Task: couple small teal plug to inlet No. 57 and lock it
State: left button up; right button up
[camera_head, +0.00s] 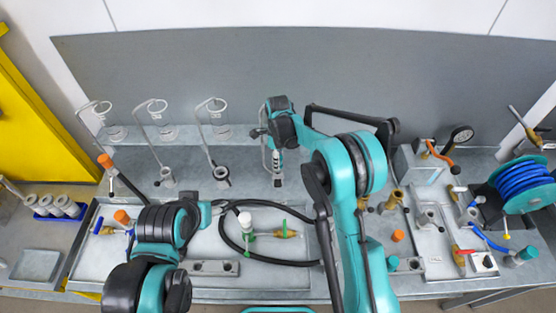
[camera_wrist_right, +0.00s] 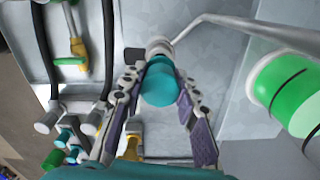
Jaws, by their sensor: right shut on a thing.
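The small teal plug (camera_wrist_right: 160,84) sits between the two fingers of my right gripper (camera_wrist_right: 158,100) in the right wrist view. The gripper is shut on it. A pale grey collar (camera_wrist_right: 158,46) shows just beyond the plug, with a bent grey rod beside it; I cannot tell whether plug and collar are joined. In the head view my right gripper (camera_head: 277,160) points down at the fourth stand from the left, over the back of the bench. No inlet number is readable. My left gripper (camera_head: 206,212) is low at left centre, its fingers too unclear to judge.
Three similar stands with glass rings (camera_head: 157,107) line the back left. A black hose (camera_head: 285,262) curls on the front tray beside a white-capped green fitting (camera_head: 246,222). A blue hose reel (camera_head: 524,186) stands at right. A green-and-white cylinder (camera_wrist_right: 284,88) is close right of my right gripper.

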jog(key=shift+f, duration=0.1)
dwell(0.3)
jog(key=shift+f+b, duration=0.1)
jog(key=shift+b, duration=0.2)
jog(key=shift+f, duration=0.1)
jog(key=shift+f+b, duration=0.95)
jog(key=shift+f, duration=0.1)
jog(key=shift+f+b, duration=0.4)
jog(key=shift+f, duration=0.05)
dwell(0.4)
dwell(0.3)
jog(key=o, duration=1.2)
jog(key=shift+c, duration=0.2)
jog(key=shift+o, duration=0.3)
